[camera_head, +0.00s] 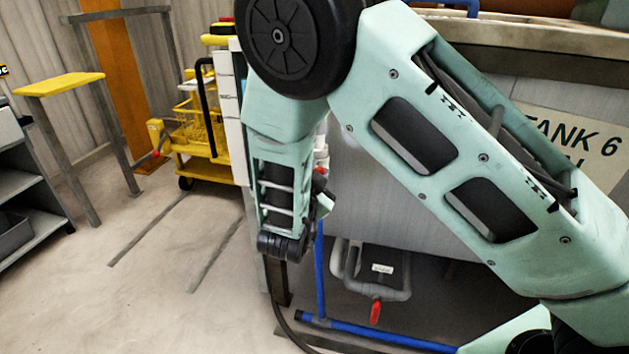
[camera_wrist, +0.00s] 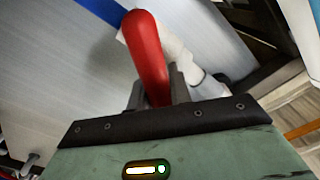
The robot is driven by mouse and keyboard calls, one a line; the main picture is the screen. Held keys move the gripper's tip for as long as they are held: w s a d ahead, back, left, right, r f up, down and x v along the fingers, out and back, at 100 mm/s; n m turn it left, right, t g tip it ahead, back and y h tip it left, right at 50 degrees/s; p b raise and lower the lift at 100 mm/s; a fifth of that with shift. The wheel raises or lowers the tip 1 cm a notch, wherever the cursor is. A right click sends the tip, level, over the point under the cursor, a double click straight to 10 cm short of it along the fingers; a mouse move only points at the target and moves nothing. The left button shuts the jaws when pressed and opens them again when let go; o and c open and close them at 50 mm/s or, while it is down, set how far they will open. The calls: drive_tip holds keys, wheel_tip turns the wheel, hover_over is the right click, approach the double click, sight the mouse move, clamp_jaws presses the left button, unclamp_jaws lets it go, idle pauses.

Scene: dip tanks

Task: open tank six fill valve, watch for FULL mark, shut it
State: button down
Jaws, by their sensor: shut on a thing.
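My gripper (camera_wrist: 157,92) is shut on a red valve handle (camera_wrist: 146,45) in the wrist view, one finger on each side of it. The handle's free end sticks out past the fingertips. A white valve body (camera_wrist: 205,82) and a blue pipe (camera_wrist: 98,10) show behind it. In the head view my arm covers most of the tank's left end and hides the held handle. A sign (camera_head: 565,135) reading "TANK 6" is on the tank's grey wall (camera_head: 370,205), its lower line mostly covered. No FULL mark is visible.
A second red handle (camera_head: 375,312) hangs on grey pipework (camera_head: 380,290) under the tank. A blue pipe (camera_head: 375,333) runs low along the floor. A yellow cart (camera_head: 205,135), a yellow-topped stand (camera_head: 60,84) and grey shelving (camera_head: 25,185) stand left.

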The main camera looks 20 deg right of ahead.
drive_tip(key=m+b, duration=0.3)
drive_tip(key=b, duration=0.1)
drive_tip(key=f+m+b, duration=0.1)
drive_tip(key=m+b, duration=0.2)
drive_tip(key=b, duration=0.1)
drive_tip(key=f+m+b, duration=0.1)
drive_tip(key=m+b, duration=0.3)
drive_tip(key=b, duration=0.1)
drive_tip(key=shift+s+d, duration=0.25)
drive_tip(key=shift+d, duration=0.1)
drive_tip(key=c, duration=1.3)
unclamp_jaws()
drive_tip(key=shift+r, duration=0.1)
drive_tip(key=shift+s+a, duration=0.1)
drive_tip(key=p+v, duration=0.2)
drive_tip(key=v, duration=1.5)
drive_tip(key=shift+p, duration=0.3)
